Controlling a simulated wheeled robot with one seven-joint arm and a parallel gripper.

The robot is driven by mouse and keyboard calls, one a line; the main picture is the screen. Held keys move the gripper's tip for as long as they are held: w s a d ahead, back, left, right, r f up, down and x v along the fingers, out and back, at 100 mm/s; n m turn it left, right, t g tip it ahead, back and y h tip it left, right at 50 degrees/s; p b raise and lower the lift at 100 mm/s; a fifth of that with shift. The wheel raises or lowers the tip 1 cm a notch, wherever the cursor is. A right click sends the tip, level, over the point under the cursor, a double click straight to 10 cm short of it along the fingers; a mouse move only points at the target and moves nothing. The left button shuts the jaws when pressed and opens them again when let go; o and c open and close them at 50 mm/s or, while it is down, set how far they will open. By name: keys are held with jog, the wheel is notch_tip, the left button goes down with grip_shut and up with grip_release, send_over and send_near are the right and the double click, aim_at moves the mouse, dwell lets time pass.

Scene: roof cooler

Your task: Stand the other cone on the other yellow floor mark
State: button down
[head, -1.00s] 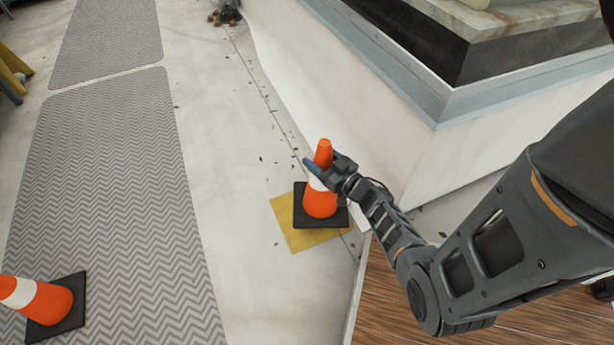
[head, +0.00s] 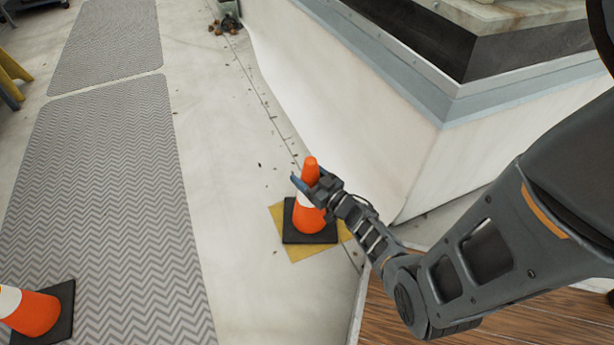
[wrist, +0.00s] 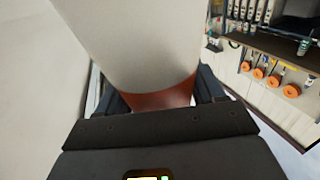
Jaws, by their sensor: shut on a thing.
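An orange traffic cone (head: 310,220) with a white band and a black square base stands upright over a yellow floor mark (head: 297,254). The base covers most of the mark, with yellow showing at the left, front and right. I cannot tell whether the base touches the floor. My gripper (head: 308,187) is shut on this cone at its upper part. In the wrist view the cone's white band and red-orange body (wrist: 155,98) lie between the fingers.
A pale wall (head: 370,140) with a grey ledge runs just behind the held cone. Grey ribbed walkway mats (head: 110,210) lie at the left. Brown wooden planking (head: 500,318) is at the lower right. Pale floor between mat and mark is clear apart from small leaves.

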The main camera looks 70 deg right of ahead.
jog(key=shift+c, duration=0.6)
grip_release()
jog(key=shift+f, duration=0.1)
jog(key=shift+s+a, duration=0.2)
jog(key=shift+s, duration=0.15)
jog(key=p+v, duration=0.3)
jog(key=v, duration=0.8)
jog(key=s+a+r+n+y, duration=0.3)
jog(key=a+r+y, duration=0.1)
jog(key=a+r, duration=1.1)
jog(key=s+a+r+n+y, duration=0.3)
jog(key=s+a+r+y, duration=0.1)
jog(key=a+r, duration=1.1)
notch_tip(320, 180, up, 3)
jog(key=shift+g+y, duration=0.4)
jog(key=shift+y, duration=0.1)
